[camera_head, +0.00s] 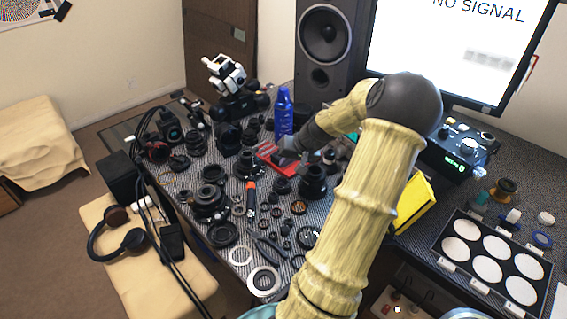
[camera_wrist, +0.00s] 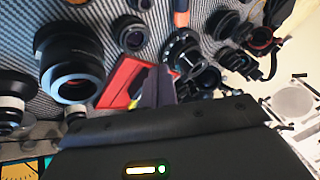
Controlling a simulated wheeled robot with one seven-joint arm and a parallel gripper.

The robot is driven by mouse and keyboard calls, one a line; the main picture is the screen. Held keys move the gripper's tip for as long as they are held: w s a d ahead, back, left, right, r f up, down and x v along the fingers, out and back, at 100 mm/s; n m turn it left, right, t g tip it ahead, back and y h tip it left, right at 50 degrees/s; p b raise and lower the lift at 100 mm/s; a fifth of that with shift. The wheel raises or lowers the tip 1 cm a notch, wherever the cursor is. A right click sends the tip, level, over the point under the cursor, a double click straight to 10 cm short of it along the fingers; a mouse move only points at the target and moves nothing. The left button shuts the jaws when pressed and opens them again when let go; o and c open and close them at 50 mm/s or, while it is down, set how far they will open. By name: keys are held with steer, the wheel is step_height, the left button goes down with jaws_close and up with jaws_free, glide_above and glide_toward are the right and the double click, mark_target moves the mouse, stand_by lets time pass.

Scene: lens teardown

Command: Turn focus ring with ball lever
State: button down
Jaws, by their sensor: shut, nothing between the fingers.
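My gripper (camera_head: 284,153) is shut and empty, above the crowded bench mat. In the wrist view its closed dark fingers (camera_wrist: 158,86) reach out over a red tray (camera_wrist: 124,79) and point toward a black ringed lens part (camera_wrist: 183,52). A dark lens assembly (camera_head: 248,166) stands just left of the red tray (camera_head: 266,153) in the head view. I cannot make out a ball lever for certain on any lens, nor tell whether my fingertips touch one. A large black lens barrel (camera_wrist: 72,62) stands at the left in the wrist view.
A blue bottle (camera_head: 284,112) stands behind my gripper, with a speaker (camera_head: 323,40) and monitor (camera_head: 455,45) beyond. Many lens rings, an orange-handled tool (camera_head: 250,197) and a yellow box (camera_head: 412,203) crowd the bench. There is little free room.

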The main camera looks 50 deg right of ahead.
steer(key=w+d+n+y+p, duration=0.1)
steer(key=d+n+p, duration=0.1)
steer(key=n+p, duration=0.1)
steer(key=w+d+n+y+p, duration=0.1)
steer(key=d+p, duration=0.1)
steer(key=shift+w+d+n+g+y, duration=0.1)
steer(key=shift+w+n+g+y, duration=0.2)
steer(key=shift+w+n+g, duration=0.1)
steer(key=shift+f, duration=0.15)
steer(key=p+x, duration=0.1)
steer(key=x, duration=0.9)
steer(key=shift+w, duration=0.1)
steer(key=shift+w+a+f+p, duration=0.1)
steer(key=shift+w+a+p, duration=0.15)
steer(key=shift+a, duration=0.35)
steer(key=shift+w+a+f+p, duration=0.1)
steer(key=shift+w+a, duration=0.1)
steer(key=shift+a, duration=0.45)
steer(key=shift+w+a+f+p, duration=0.1)
steer(key=shift+w+a+p, duration=0.15)
steer(key=shift+a, duration=0.35)
steer(key=shift+d, duration=0.1)
